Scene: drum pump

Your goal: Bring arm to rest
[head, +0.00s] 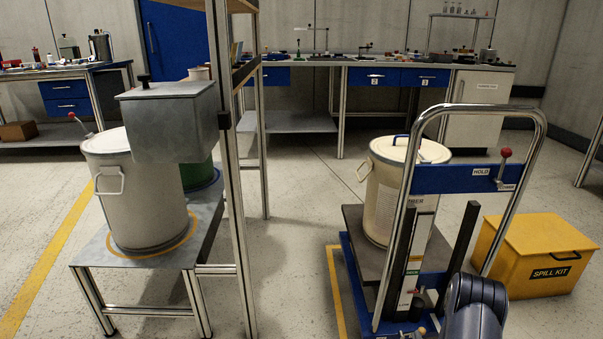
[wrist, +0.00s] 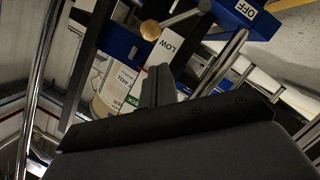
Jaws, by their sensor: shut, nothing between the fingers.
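My gripper (wrist: 158,88) shows in the wrist view with its two dark fingers together and nothing between them. It points toward the frame of a blue lift trolley, and I cannot tell the gap to it. In the head view part of my arm shows at the lower right, in front of the trolley, and the fingers are not seen there. The trolley (head: 440,181) has a bent metal handle, a HOLD label and a red-knobbed lever. A cream lidded drum (head: 385,190) stands upright on its platform.
A yellow spill kit box (head: 535,262) is right of the trolley. A bench with blue drawers (head: 375,78) lines the back. Floor (head: 292,215) between stand and trolley is clear.

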